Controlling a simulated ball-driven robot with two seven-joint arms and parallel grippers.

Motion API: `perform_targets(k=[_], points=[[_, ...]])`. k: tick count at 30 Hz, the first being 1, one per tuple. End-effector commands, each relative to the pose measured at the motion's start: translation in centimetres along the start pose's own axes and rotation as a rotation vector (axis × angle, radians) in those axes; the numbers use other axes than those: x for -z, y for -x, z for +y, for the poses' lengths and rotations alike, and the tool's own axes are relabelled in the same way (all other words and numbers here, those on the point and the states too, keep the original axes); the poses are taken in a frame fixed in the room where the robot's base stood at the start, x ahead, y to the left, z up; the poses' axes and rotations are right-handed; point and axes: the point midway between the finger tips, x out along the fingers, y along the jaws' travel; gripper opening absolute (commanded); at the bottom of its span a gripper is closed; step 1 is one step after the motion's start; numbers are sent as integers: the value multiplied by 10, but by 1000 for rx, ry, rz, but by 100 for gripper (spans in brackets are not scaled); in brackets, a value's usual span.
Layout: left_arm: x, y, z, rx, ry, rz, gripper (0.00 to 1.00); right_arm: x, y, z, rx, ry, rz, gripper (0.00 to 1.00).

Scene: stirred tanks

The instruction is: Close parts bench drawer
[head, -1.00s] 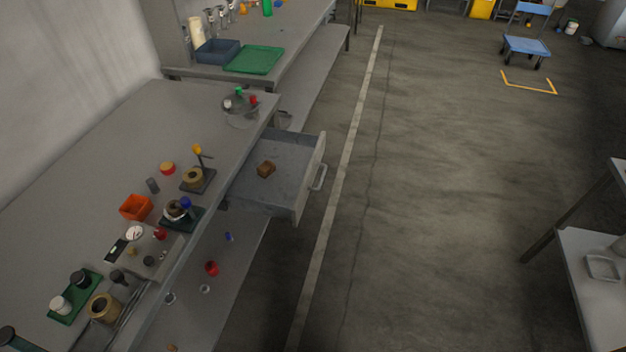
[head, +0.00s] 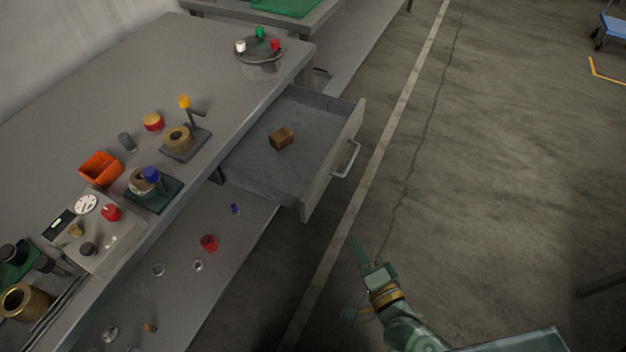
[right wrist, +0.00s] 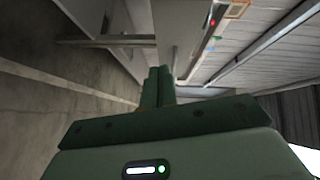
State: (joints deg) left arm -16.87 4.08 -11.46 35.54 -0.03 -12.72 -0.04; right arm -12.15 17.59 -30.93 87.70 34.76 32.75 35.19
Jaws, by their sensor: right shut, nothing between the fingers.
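The grey parts bench drawer (head: 255,176) stands pulled out from the bench's right side. Its front panel (head: 325,175) carries a metal bar handle (head: 346,159). A small brown block (head: 281,139) lies inside on the drawer floor. My right gripper (head: 356,243) is over the floor, below and to the right of the drawer front in the head view, apart from the handle. In the right wrist view its two fingers (right wrist: 158,85) are together with nothing between them. My left gripper is not in view.
The bench top (head: 110,80) holds an orange bin (head: 100,169), a scale-like device and other small parts. A lower shelf (head: 185,290) bears several loose items, including a red one (head: 209,243). The floor (head: 500,150) right of the drawer is clear.

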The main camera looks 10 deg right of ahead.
Motion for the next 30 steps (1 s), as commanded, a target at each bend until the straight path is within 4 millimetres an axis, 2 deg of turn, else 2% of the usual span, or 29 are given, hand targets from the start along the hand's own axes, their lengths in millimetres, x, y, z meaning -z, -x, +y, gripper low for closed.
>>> perform_targets(k=[1,2,4,8,11,22,30], points=[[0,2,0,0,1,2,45,7,-1,-14,34,-95,39,0],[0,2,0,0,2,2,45,11,-2,-18,48,-145,59,0],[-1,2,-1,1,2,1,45,17,-2,-19,63,-216,88,0],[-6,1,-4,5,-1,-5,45,19,-9,-19,68,-243,91,0],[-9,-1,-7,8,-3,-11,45,20,-24,-19,68,-241,91,0],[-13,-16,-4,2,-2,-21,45,26,-101,-22,66,-237,89,0],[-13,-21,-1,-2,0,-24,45,6,-127,-29,64,-235,89,0]])
